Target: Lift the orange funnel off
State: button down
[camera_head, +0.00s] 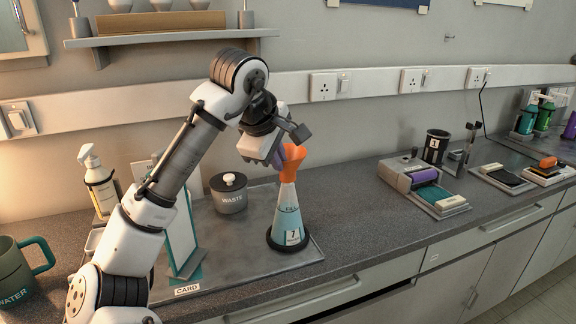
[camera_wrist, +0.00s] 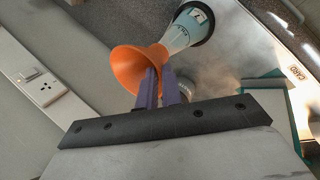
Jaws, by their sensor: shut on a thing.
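The orange funnel (camera_head: 292,162) sits at the mouth of a clear conical flask (camera_head: 288,222) with blue liquid and a "7" label. The flask stands upright on a dark ring on the metal tray. My gripper (camera_head: 281,158) is at the funnel's left side, shut on it. In the wrist view, the purple fingers of my gripper (camera_wrist: 158,88) close on the orange funnel (camera_wrist: 136,70) near its narrow part. The flask (camera_wrist: 188,28) shows just beyond the funnel, in line with it. I cannot tell whether the funnel's stem is still inside the flask neck.
A grey "WASTE" pot (camera_head: 229,196) stands left of the flask on the tray (camera_head: 250,258). A teal-framed mirror (camera_head: 182,240) and a pump bottle (camera_head: 99,184) are further left. A purple roller device (camera_head: 412,174) is right.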

jog(key=shift+r+p, duration=1.55)
jog(key=shift+r, duration=0.3)
